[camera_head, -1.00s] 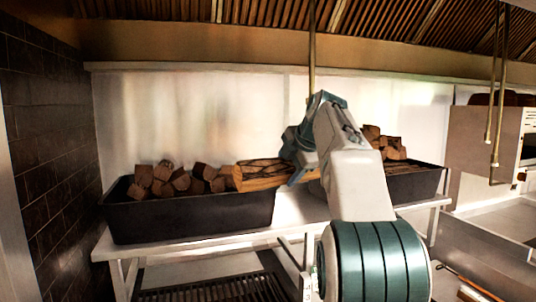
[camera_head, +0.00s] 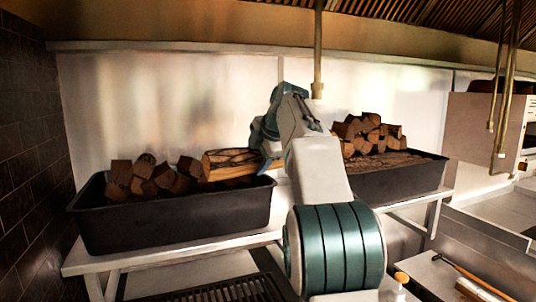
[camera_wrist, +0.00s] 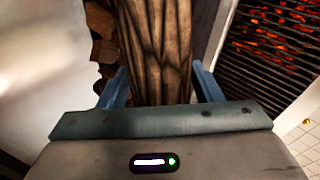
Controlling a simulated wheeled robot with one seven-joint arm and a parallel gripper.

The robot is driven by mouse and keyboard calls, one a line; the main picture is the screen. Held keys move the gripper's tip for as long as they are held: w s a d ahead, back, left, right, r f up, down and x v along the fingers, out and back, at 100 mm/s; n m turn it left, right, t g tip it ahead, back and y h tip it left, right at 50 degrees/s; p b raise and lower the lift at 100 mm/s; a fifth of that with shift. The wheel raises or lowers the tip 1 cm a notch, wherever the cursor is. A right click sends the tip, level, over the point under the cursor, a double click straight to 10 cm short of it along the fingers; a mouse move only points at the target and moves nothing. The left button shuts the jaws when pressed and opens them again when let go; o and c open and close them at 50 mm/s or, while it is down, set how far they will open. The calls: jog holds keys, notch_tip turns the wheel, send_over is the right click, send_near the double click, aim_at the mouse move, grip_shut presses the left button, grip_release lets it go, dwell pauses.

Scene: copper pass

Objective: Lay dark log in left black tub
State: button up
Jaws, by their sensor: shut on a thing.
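The dark log (camera_head: 231,163) has dark cracked bark and a pale cut side. It lies across the right end of the left black tub (camera_head: 170,226), at about rim height. My gripper (camera_head: 268,148) is shut on the log from its right end. In the wrist view, the log (camera_wrist: 157,50) runs straight out between the two blue fingers of my gripper (camera_wrist: 159,88). The tub's floor, and whether the log touches the wood below it, are hidden.
Several brown wood chunks (camera_head: 143,180) fill the left tub's far side. A right black tub (camera_head: 392,180) holds a pile of wood (camera_head: 366,135). Both stand on a white shelf (camera_head: 215,248). Glowing coals under a grate (camera_wrist: 280,45) show at right in the wrist view.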

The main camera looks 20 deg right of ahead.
jog(key=w+a+f+p, duration=0.1)
jog(key=w+a+f, duration=0.1)
jog(key=w+a, duration=0.3)
jog(key=w+a+f+p, duration=0.1)
jog(key=w+a+f, duration=0.2)
jog(key=a, duration=0.7)
jog(key=shift+w, duration=1)
jog(key=o, duration=1.6)
jog(key=b+v, duration=0.1)
jog(key=v, duration=1.3)
jog(key=shift+s+b, duration=0.15)
jog(key=shift+b, duration=0.2)
